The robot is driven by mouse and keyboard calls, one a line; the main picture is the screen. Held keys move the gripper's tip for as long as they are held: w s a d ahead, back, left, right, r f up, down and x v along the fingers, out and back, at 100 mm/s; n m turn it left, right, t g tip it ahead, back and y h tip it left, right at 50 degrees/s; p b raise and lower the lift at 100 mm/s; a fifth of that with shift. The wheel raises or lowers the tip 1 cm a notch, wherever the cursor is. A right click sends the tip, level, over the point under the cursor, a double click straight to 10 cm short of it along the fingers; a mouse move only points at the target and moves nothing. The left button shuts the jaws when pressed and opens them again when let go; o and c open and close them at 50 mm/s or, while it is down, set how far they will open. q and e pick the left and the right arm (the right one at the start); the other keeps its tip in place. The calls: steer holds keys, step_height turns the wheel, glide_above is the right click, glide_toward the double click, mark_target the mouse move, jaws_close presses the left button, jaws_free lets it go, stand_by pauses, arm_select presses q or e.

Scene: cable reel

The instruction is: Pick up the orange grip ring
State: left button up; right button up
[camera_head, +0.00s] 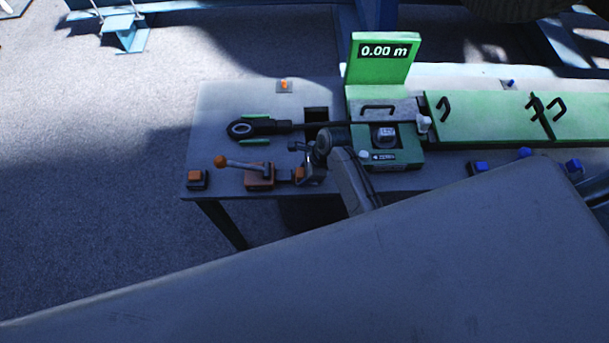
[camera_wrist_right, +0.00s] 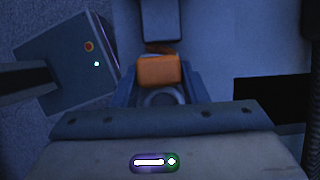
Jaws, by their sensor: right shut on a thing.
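The orange grip ring (camera_head: 299,173) is at the near edge of the bench, right of the lever box. It also shows in the right wrist view (camera_wrist_right: 158,72) as an orange block with rounded edges. My right gripper (camera_head: 305,174) is shut on it, with the fingers on either side. A dark block-shaped part lies just beyond the orange piece in the wrist view. How far the ring stands above the bench cannot be told. My left gripper is not in view.
A lever box (camera_head: 260,175) and an orange-topped button box (camera_head: 196,180) stand to the left. Behind are a black cable end (camera_head: 241,129), a green measuring unit (camera_head: 395,160) reading 0.00 m, and a green trough (camera_head: 485,118). The bench's back left is mostly clear.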

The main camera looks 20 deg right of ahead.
mark_target(301, 174)
steer(key=shift+r, duration=0.15)
steer(key=shift+r, duration=0.25)
steer(key=r, duration=0.2)
steer(key=shift+s+a+r, duration=0.1)
steer(key=shift+s+r, duration=0.2)
steer(key=shift+r, duration=0.1)
steer(key=s+a, duration=0.2)
steer(key=s, duration=0.5)
steer(key=s+a+r, duration=0.1)
steer(key=s+a, duration=0.1)
steer(key=s, duration=0.5)
steer(key=shift+s+a+r, duration=0.15)
steer(key=shift+s+r, duration=0.1)
steer(key=shift+s, duration=0.1)
step_height(301, 174, up, 14)
steer(key=shift+w+f, duration=0.15)
steer(key=shift+f, duration=0.05)
stand_by(0.4)
steer(key=shift+a, duration=0.1)
step_height(301, 174, down, 10)
steer(key=shift+s+r, duration=0.25)
steer(key=shift+s, duration=0.05)
